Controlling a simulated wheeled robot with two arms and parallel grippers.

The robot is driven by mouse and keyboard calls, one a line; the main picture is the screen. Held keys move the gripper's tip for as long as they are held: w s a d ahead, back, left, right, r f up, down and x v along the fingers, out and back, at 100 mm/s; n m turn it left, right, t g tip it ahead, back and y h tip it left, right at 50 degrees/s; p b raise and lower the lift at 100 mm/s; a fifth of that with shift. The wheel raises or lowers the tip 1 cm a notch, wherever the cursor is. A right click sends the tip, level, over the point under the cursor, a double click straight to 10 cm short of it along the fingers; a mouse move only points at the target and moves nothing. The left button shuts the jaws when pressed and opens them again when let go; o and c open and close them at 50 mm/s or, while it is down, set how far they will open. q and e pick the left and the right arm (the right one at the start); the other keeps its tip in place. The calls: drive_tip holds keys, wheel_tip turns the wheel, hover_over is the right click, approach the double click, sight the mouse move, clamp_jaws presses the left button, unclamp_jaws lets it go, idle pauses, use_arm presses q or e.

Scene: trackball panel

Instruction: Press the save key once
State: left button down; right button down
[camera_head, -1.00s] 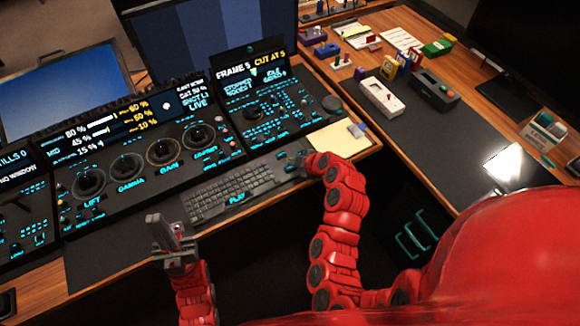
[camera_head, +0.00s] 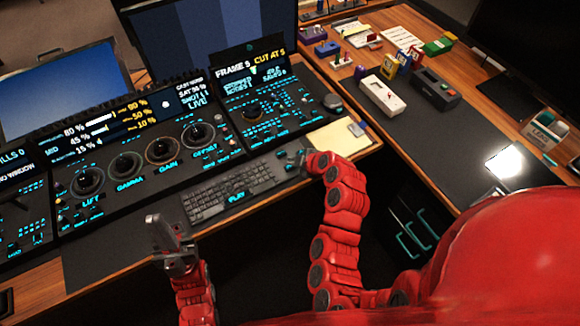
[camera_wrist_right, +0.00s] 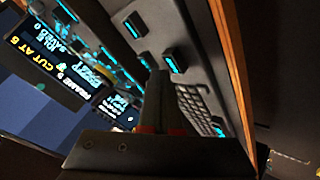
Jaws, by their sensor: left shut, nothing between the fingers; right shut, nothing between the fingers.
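The control panel (camera_head: 155,192) fills the left and middle of the head view, with cyan-lit keys and dials. I cannot read a save label on any key. My right gripper (camera_head: 297,158) is shut and empty at the panel's right end, just right of the keyboard. In the right wrist view the right gripper (camera_wrist_right: 161,88) points toward the panel. Two raised dark keys with cyan edges, one farther (camera_wrist_right: 134,23) and one nearer (camera_wrist_right: 173,63), show beyond its fingers. Contact cannot be told. My left gripper (camera_head: 162,232) is shut and empty in front of the panel's near edge.
The keyboard (camera_head: 228,192) lies between the grippers. A yellow paper pad (camera_head: 332,137) lies beside the right gripper. The right-hand desk holds a white device (camera_head: 383,96) and other small items.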

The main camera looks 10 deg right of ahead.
sight(293, 168)
drive_tip(key=shift+f, duration=0.25)
drive_tip(key=shift+f+b, duration=0.5)
drive_tip(key=shift+b, duration=0.4)
idle(0.6)
drive_tip(key=shift+r, duration=0.1)
idle(0.3)
drive_tip(key=shift+r, duration=0.85)
drive_tip(key=shift+r+p, duration=0.4)
drive_tip(key=shift+r, duration=2.1)
drive_tip(key=shift+w, duration=0.1)
